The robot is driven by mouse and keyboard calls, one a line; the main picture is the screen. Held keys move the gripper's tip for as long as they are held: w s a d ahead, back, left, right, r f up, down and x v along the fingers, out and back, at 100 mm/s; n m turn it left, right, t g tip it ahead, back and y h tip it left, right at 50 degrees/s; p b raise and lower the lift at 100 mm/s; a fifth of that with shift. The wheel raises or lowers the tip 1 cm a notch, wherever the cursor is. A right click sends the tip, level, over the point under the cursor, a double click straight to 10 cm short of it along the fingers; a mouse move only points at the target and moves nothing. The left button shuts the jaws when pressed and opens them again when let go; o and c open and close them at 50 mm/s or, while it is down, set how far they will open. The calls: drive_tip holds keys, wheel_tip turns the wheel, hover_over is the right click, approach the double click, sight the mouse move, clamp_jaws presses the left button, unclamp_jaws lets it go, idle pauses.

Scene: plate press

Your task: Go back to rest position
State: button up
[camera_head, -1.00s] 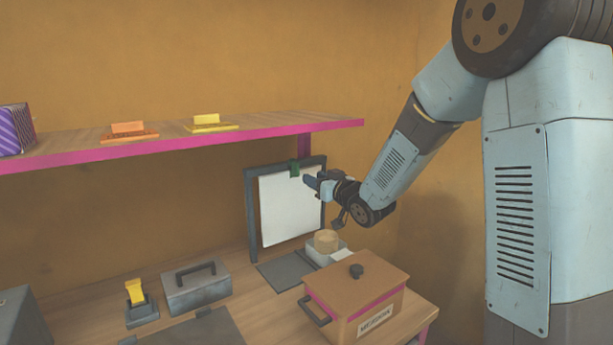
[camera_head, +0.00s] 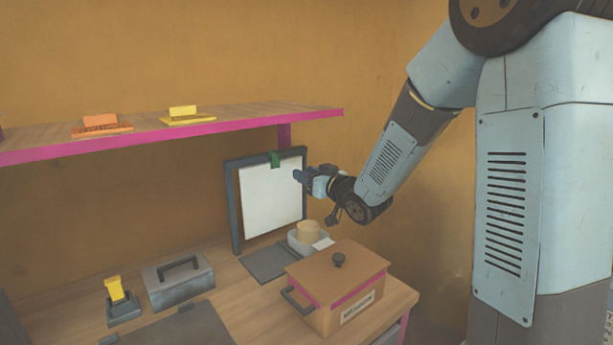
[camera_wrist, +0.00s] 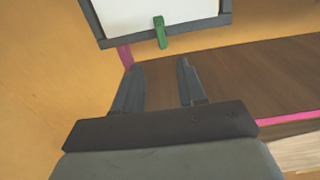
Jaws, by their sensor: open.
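My gripper (camera_head: 297,175) is at the end of my arm, to the right of the framed white sheet (camera_head: 270,202) in the head view. In the wrist view my gripper (camera_wrist: 160,66) has its two fingers apart with nothing between them. A green clip (camera_head: 275,159) sits on the top bar of the dark frame (camera_head: 233,210) and over the sheet's top edge. The clip (camera_wrist: 160,32) also shows in the wrist view, beyond the fingertips and apart from them.
A wooden shelf with a pink edge (camera_head: 200,135) holds orange (camera_head: 100,124) and yellow (camera_head: 184,114) stamp-like pieces. Below are a lidded box (camera_head: 335,285), a round tan piece (camera_head: 308,232), a grey case (camera_head: 180,284) and a yellow-handled tool (camera_head: 117,295). Bare wall lies right of the frame.

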drive_tip(key=s+d+r+m+g+h, duration=0.35)
drive_tip(key=s+d+h, duration=0.55)
drive_tip(key=s+d, duration=0.3)
drive_tip(key=s+d+m+g, duration=0.1)
drive_tip(key=s+d+g, duration=0.1)
drive_tip(key=s, duration=0.8)
drive_tip(key=s+d+m+g+h, duration=0.1)
drive_tip(key=s+d+m+g, duration=0.1)
drive_tip(key=s, duration=0.9)
drive_tip(key=shift+s+d+f+g, duration=0.15)
drive_tip(key=shift+d+f+g, duration=0.3)
drive_tip(key=shift+d+g, duration=0.35)
drive_tip(key=shift+a, duration=0.1)
